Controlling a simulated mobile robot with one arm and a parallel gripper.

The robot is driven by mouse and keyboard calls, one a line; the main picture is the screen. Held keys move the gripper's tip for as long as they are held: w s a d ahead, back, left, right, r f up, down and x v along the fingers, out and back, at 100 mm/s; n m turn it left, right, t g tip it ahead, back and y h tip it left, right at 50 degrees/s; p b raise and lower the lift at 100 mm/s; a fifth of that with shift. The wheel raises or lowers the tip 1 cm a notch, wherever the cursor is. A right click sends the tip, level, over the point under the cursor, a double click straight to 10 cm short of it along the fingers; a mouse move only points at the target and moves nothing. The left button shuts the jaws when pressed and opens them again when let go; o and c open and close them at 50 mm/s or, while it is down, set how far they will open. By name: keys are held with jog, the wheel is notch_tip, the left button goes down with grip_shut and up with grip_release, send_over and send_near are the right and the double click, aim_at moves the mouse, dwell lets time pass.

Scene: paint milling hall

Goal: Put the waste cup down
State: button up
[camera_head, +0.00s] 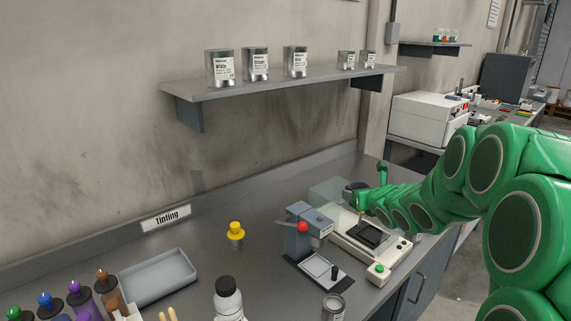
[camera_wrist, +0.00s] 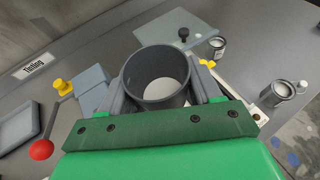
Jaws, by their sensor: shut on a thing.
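The waste cup (camera_wrist: 157,76) is a dark grey, round, open-topped cup. In the wrist view I look down into it, and a pale round patch shows at its bottom. My gripper (camera_wrist: 160,90) is shut on the cup, with a finger on either side. In the head view my gripper (camera_head: 362,203) is at the right end of the bench, over the white device with a black plate (camera_head: 369,234). The cup's dark rim (camera_head: 352,187) shows beside it there, partly hidden. I cannot tell how far the cup is above the surface.
A grey press with a red knob (camera_head: 302,227) stands left of the device. A metal can (camera_head: 333,306) is at the bench front. A clear panel (camera_wrist: 180,24) and another can (camera_wrist: 217,46) show in the wrist view. Bare bench lies around the yellow-topped item (camera_head: 236,231).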

notch_tip(320, 180, up, 6)
jog(key=shift+f, duration=0.25)
jog(key=a+r+n+g+y, duration=0.15)
jog(key=a+n+y, duration=0.25)
jog(key=a, duration=1)
jog(key=s+a+f+n+g+y, duration=0.1)
jog(key=s+a+n+g, duration=0.1)
jog(key=s+a, duration=0.35)
jog(key=s+a+n+g+y, duration=0.2)
jog(key=a, duration=0.7)
jog(key=s+a+f+n+g+y, duration=0.1)
jog(key=s+a+n+g, duration=0.15)
jog(key=a, duration=0.55)
jog(key=shift+s+d+f, duration=0.1)
jog(key=shift+d+f, duration=0.05)
jog(key=shift+f, duration=6.95)
jog(key=shift+s+d+f, duration=0.1)
jog(key=shift+f, duration=6.95)
jog(key=shift+f+y, duration=0.15)
jog(key=shift+y, duration=0.15)
